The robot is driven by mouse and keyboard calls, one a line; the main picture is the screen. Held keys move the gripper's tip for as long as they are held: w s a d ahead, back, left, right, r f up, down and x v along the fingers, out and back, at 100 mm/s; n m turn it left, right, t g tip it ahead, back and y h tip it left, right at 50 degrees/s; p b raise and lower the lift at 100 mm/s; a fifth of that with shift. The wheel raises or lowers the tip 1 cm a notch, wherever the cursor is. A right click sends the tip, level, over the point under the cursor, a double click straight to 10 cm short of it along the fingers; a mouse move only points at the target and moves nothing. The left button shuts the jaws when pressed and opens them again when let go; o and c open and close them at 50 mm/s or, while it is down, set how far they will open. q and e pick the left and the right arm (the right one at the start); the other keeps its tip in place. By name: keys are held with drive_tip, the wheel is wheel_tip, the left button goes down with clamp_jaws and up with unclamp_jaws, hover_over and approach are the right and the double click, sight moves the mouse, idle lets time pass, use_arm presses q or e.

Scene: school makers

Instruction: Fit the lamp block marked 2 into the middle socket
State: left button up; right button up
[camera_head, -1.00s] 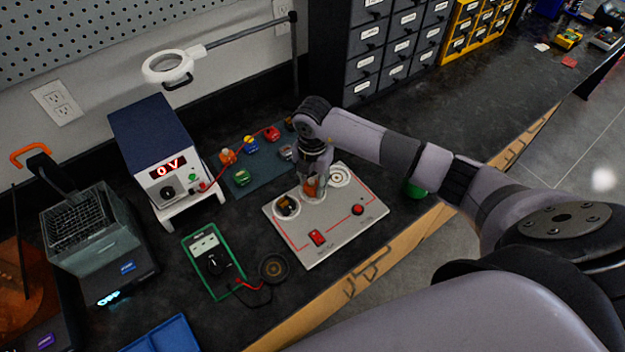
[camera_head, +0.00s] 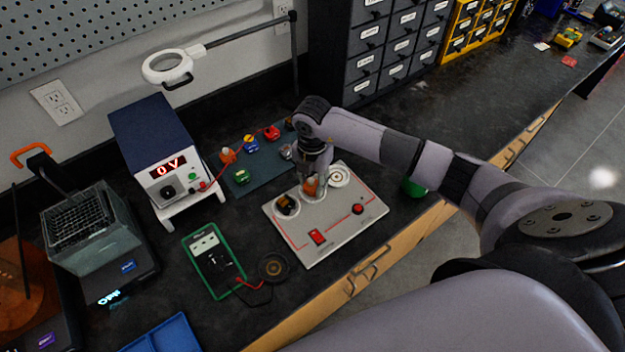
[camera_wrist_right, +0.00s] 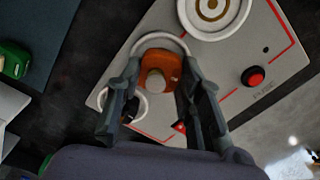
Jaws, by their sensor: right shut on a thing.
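An orange block (camera_wrist_right: 158,72) is between the fingers of my right gripper (camera_wrist_right: 160,90), which is shut on it. I cannot read any mark on it. In the head view the right gripper (camera_head: 312,182) points down over the middle socket of the grey board (camera_head: 318,240), with the orange block at its tips. The middle socket's white ring (camera_wrist_right: 150,42) shows around the block in the wrist view. I cannot tell how deep the block sits. The left-hand socket (camera_head: 287,206) holds a dark and orange part. My left gripper is not in view.
A blue-green mat (camera_head: 257,165) behind the board holds several coloured blocks. A power supply (camera_head: 165,150) reading 0 V stands to the left. A multimeter (camera_head: 212,262) and a round dark part (camera_head: 273,267) lie in front. The red button (camera_head: 358,208) is on the board.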

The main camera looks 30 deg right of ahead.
sight(312, 180)
drive_tip(key=shift+f+b, duration=0.45)
drive_tip(key=shift+f, duration=0.15)
drive_tip(key=o, duration=0.8)
drive_tip(key=shift+c, duration=0.2)
drive_tip(key=shift+r, duration=0.1)
drive_tip(key=shift+r+p, duration=4.3)
drive_tip(key=shift+r, duration=1.2)
drive_tip(key=shift+f, duration=0.1)
